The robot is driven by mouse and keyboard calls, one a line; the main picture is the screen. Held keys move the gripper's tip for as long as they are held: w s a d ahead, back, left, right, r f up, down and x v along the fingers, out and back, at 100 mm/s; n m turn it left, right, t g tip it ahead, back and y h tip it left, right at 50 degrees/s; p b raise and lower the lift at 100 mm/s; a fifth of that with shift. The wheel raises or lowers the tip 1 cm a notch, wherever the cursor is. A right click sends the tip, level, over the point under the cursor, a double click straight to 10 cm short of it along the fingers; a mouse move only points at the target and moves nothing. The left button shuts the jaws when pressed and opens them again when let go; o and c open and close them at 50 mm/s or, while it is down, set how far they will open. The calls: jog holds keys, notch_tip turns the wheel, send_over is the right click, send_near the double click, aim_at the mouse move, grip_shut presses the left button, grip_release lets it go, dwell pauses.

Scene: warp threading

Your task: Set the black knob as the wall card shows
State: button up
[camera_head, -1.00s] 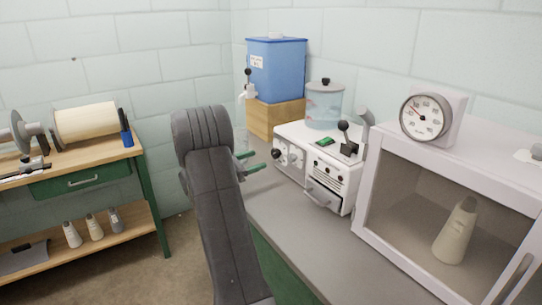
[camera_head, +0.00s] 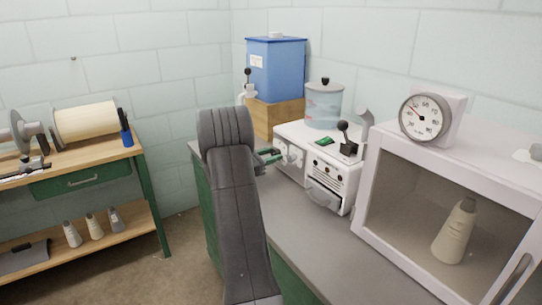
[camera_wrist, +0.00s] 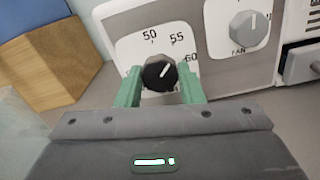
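The black knob (camera_wrist: 160,74) is on a white dial plate on the front of the white machine (camera_head: 329,150). Its white pointer line is tilted up to the right. The dial reads 50, 55 and 60, and the pointer aims roughly between 55 and 60. My gripper (camera_wrist: 160,84) is open, with one green finger on each side of the knob. Narrow gaps seem to remain, and I cannot tell whether either finger touches it. In the head view my gripper (camera_head: 269,155) is at the machine's left front and hides the black knob. No wall card is readable in view.
A grey FAN knob (camera_wrist: 248,28) is right of the black one. An open drawer (camera_head: 323,195) sticks out lower right. A wooden block (camera_head: 276,118) under a blue tank (camera_head: 276,68) stands behind. An open-front cabinet (camera_head: 366,180) stands right. The grey counter (camera_head: 290,232) in front is clear.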

jog(key=shift+f+b, duration=0.15)
jog(key=shift+b, duration=0.3)
jog(key=shift+c, duration=0.3)
jog(key=shift+m+b, duration=0.3)
jog(key=shift+b, duration=0.05)
jog(key=m+b, duration=0.1)
jog(key=b, duration=0.1)
jog(key=m+b, duration=0.2)
jog(key=b, duration=0.1)
jog(key=shift+f, duration=0.25)
jog(key=m+b, duration=0.5)
jog(key=b, duration=0.3)
jog(key=m+b, duration=0.5)
jog(key=b, duration=0.2)
jog(key=shift+m, duration=0.4)
jog(key=m+b, duration=0.1)
jog(key=b, duration=0.1)
jog(key=m+b, duration=0.2)
jog(key=shift+r, duration=0.25)
jog(key=shift+r+m, duration=0.1)
jog(key=shift+m, duration=0.2)
jog(key=o, duration=1)
